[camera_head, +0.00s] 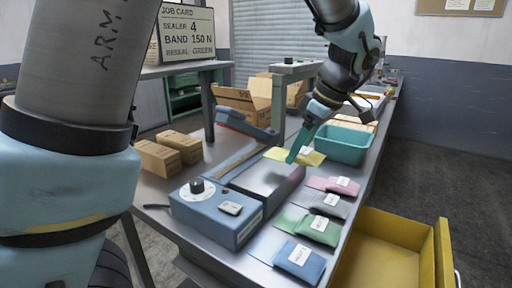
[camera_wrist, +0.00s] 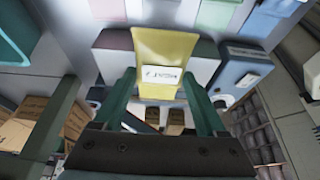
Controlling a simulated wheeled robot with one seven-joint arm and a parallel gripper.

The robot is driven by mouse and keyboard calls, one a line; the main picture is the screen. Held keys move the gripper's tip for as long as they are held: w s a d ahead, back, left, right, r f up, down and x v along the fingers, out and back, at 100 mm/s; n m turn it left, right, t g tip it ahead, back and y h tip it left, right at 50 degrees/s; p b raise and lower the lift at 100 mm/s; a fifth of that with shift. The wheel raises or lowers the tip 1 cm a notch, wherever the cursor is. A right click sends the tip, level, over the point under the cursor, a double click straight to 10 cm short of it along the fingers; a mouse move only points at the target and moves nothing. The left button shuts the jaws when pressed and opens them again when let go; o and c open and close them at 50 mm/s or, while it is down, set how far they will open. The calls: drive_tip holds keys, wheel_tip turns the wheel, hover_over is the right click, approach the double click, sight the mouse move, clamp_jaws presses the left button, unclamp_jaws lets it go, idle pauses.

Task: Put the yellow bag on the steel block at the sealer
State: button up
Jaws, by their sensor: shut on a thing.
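The yellow bag (camera_head: 296,156) is held at the tips of my gripper (camera_head: 298,146), over the far end of the steel block (camera_head: 270,180) at the sealer. In the wrist view the yellow bag (camera_wrist: 162,65) with its white label is between the two green fingers of my gripper (camera_wrist: 162,92). The block (camera_wrist: 205,62) shows partly behind the bag. I cannot tell whether the bag touches the block. The blue sealer (camera_head: 216,212) with a black knob stands at the block's near left.
Pink, grey, green and blue bags (camera_head: 300,260) lie right of the block. A teal bin (camera_head: 343,146) stands behind them. Cardboard boxes (camera_head: 172,150) sit at the left. A yellow drawer (camera_head: 384,255) is open at front right. A job card (camera_head: 187,33) stands behind.

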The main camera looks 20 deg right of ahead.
drive_tip(key=p, duration=0.2)
approach(254, 164)
drive_tip(key=shift+w+a+f, duration=0.2)
drive_tip(key=shift+w+f, duration=0.3)
drive_tip(key=shift+f, duration=0.15)
drive_tip(key=shift+w+a+f+p, duration=0.2)
drive_tip(key=shift+w+a+p, duration=0.25)
drive_tip(key=shift+w+a, duration=0.15)
wheel_tip(254, 164, down, 3)
drive_tip(key=shift+d+r+p, duration=0.15)
drive_tip(key=shift+r+p, duration=0.05)
drive_tip(key=shift+p, duration=0.2)
drive_tip(key=shift+f, duration=0.35)
drive_tip(key=shift+f+b, duration=0.5)
drive_tip(key=shift+b, duration=0.05)
drive_tip(key=o, duration=1.5)
drive_tip(key=shift+s, duration=0.1)
drive_tip(key=shift+o, duration=0.2)
